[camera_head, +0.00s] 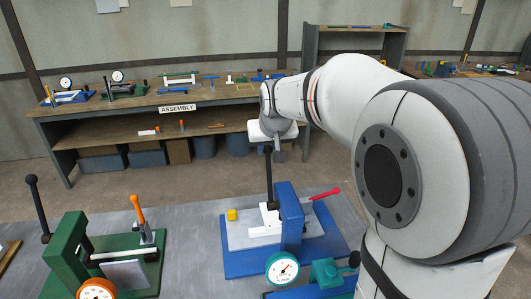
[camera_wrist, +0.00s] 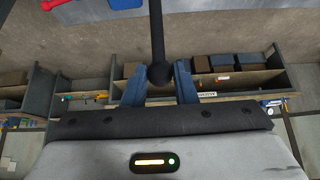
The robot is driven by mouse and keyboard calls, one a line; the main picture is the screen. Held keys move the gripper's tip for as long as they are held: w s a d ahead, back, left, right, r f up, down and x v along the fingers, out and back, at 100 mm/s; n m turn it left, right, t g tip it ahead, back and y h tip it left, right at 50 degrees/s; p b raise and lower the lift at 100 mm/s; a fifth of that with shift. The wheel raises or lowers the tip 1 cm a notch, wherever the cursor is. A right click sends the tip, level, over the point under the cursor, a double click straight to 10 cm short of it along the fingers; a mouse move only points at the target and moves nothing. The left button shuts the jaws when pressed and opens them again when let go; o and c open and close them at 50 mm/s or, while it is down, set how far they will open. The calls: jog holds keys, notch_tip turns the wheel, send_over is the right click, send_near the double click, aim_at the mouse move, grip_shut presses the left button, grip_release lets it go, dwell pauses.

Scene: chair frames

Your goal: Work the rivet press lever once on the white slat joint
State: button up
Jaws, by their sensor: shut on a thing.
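The blue rivet press (camera_head: 290,215) stands on the grey table, with white slat pieces (camera_head: 268,229) at its left side. Its black lever (camera_head: 268,180) stands nearly upright. My gripper (camera_head: 274,148) is at the lever's top end. In the wrist view, my blue fingers (camera_wrist: 159,88) are shut on the round black knob (camera_wrist: 159,74) of the lever, and the rod (camera_wrist: 157,30) runs up out of the picture. The slat joint itself is too small to make out.
A green press (camera_head: 70,250) with a black lever (camera_head: 37,205), orange handle (camera_head: 137,208) and orange dial (camera_head: 97,289) stands at left. A red handle (camera_head: 326,194), yellow block (camera_head: 232,215) and teal dial (camera_head: 282,268) are close to the blue press. An assembly bench (camera_head: 60,128) stands behind.

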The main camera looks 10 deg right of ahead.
jog(key=w+f+b, duration=0.1)
jog(key=w+f, duration=0.2)
jog(key=w, duration=0.2)
jog(key=shift+w+f, duration=0.15)
jog(key=shift+w, duration=0.05)
jog(key=b+x, duration=0.1)
jog(key=x, duration=0.1)
jog(key=b+x, duration=0.1)
jog(key=x, duration=0.2)
jog(key=shift+w, duration=0.45)
